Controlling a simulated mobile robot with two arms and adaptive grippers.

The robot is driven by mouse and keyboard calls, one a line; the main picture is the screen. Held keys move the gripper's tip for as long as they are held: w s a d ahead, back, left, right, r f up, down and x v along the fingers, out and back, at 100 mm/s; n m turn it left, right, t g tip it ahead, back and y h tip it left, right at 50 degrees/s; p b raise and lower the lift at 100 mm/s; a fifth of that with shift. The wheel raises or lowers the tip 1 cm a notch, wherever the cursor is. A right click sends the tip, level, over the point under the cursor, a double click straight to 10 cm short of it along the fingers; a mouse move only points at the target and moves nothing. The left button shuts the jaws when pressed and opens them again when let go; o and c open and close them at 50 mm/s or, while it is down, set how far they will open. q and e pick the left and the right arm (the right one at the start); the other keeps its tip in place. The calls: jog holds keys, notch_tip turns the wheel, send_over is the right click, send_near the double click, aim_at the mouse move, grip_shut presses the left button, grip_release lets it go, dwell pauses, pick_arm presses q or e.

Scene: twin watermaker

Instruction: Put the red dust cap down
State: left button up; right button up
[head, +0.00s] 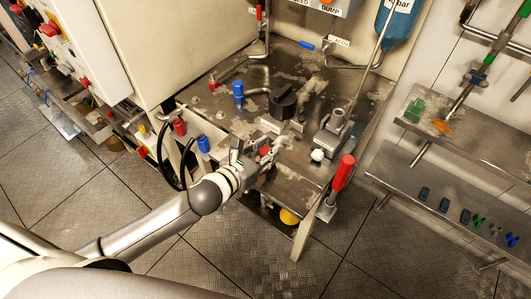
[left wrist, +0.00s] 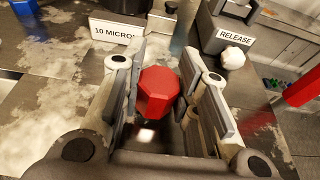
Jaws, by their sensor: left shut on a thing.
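The red dust cap (left wrist: 160,92) is a faceted red piece held between the two fingers of my left gripper (left wrist: 163,100) in the left wrist view. In the head view my left gripper (head: 262,158) is over the front part of the metal bench, and a bit of red (head: 265,151) shows at its fingers. The cap is close above the bench top; whether it touches the surface I cannot tell. My right gripper is not in view.
A "10 MICRON" label (left wrist: 113,32) stands just beyond the fingers. A block marked "RELEASE" (left wrist: 234,38) with a white knob (left wrist: 233,58) is to the right. A red-handled lever (head: 343,173) rises at the bench's front right. Worn bench top (left wrist: 40,95) is bare at left.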

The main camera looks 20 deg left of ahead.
pick_arm(q)
jog(key=shift+f, duration=0.65)
jog(key=o, duration=0.8)
jog(key=shift+f, duration=0.1)
jog(key=b+v, duration=0.1)
jog(key=v, duration=1.1)
